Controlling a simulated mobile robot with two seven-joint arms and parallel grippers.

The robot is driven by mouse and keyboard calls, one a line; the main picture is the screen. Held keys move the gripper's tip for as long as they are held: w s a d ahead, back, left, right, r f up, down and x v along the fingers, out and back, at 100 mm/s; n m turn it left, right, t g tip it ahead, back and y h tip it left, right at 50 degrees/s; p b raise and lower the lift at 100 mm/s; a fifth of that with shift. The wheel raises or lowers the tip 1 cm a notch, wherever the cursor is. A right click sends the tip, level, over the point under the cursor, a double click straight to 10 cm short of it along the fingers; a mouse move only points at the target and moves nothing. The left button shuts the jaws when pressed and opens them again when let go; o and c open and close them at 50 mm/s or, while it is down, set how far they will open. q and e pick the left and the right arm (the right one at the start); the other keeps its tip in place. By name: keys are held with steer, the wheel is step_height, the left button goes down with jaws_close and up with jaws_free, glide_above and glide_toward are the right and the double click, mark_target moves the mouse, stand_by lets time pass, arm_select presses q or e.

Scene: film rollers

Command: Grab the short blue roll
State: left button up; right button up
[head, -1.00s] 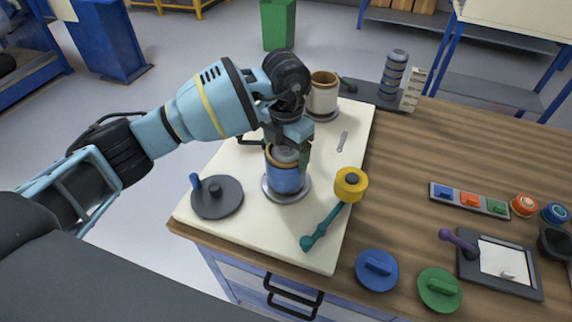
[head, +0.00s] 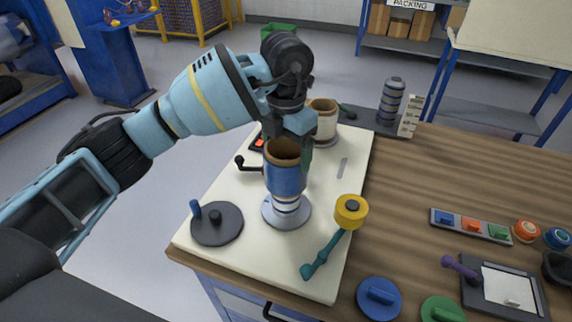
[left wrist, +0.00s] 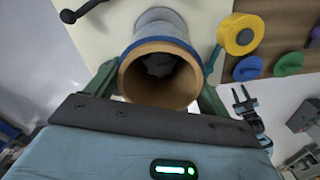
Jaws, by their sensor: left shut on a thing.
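The short blue roll (head: 286,178) has a brown core end and sits around the top of a spindle on a round grey base (head: 286,212). The striped lower part of the spindle shows below the roll. My left gripper (head: 290,140) is shut on the roll from above. In the left wrist view the roll's brown open end (left wrist: 160,78) faces the camera, between the two green fingers.
A white roll (head: 323,118) stands behind on its own base. A yellow-headed teal crank (head: 350,211) is close at the right, and a dark disc with a blue peg (head: 216,224) at the left. Blue and green lidded discs (head: 379,298) lie in front on the wooden table.

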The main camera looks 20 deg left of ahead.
arm_select(q)
step_height(320, 180, up, 10)
steer(key=shift+f, duration=0.2)
